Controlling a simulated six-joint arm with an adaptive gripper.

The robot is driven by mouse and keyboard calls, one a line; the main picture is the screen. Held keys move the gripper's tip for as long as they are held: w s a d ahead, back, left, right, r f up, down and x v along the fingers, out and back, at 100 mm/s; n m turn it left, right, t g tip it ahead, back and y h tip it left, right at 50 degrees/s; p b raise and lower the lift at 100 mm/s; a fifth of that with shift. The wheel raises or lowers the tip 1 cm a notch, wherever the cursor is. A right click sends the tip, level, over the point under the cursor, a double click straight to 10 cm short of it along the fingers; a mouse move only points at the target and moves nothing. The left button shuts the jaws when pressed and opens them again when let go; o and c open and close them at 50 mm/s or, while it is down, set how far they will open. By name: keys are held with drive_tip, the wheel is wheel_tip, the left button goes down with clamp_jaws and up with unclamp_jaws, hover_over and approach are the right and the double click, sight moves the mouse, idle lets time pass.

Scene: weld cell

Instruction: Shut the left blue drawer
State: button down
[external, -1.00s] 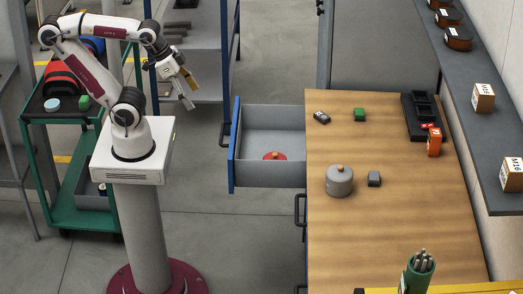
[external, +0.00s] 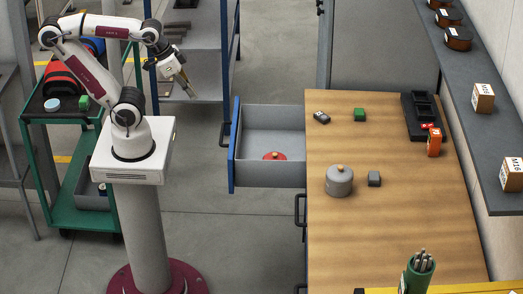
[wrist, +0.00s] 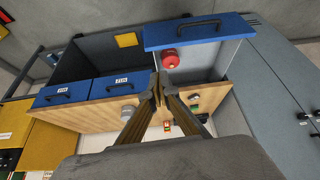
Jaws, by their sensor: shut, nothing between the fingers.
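The blue drawer (external: 233,160) is pulled out from the left side of the wooden workbench, its tray open. In the wrist view its blue front with a dark handle (wrist: 200,32) is at the top. A red lid with an orange knob (external: 274,156) lies in the drawer; it also shows in the wrist view (wrist: 170,61). My gripper (external: 190,94) is in the air left of the drawer and above its level, apart from it. Its fingers, also in the wrist view (wrist: 158,92), are together with nothing between them.
The workbench (external: 390,230) bears a grey pot (external: 339,181), a green block (external: 360,114) and other small items. Two other blue drawers (wrist: 121,84) (wrist: 62,93) are shut. A blue-framed shelf (external: 200,75) stands behind my gripper. Floor left of the drawer is clear.

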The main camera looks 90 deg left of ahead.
drive_tip(key=s+a+f+n+g, duration=0.35)
drive_tip(key=s+a+f, duration=0.25)
drive_tip(key=a+f, duration=0.65)
drive_tip(key=s+a+f+n+g, duration=0.2)
drive_tip(key=s+a+f+g, duration=0.3)
drive_tip(key=a+f, duration=0.7)
drive_tip(key=s+a+f+m+t, duration=0.2)
drive_tip(key=s+a+f+m, duration=0.15)
drive_tip(key=s+f, duration=0.45)
drive_tip(key=s+a+f+m+t, duration=0.2)
drive_tip(key=s+f+m, duration=0.2)
drive_tip(key=f, duration=0.8)
drive_tip(key=w+d+f+m+t, duration=0.4)
drive_tip(key=w+d+m+t, duration=0.25)
drive_tip(key=w+t, duration=0.35)
drive_tip(key=w+r+m+t, duration=0.3)
drive_tip(key=r+m, duration=0.2)
drive_tip(key=r, duration=0.2)
drive_tip(key=w+r+m+t, duration=0.4)
drive_tip(key=r+m, duration=0.1)
drive_tip(key=r, duration=0.3)
drive_tip(key=shift+w+r, duration=0.15)
drive_tip(key=shift+r, duration=0.15)
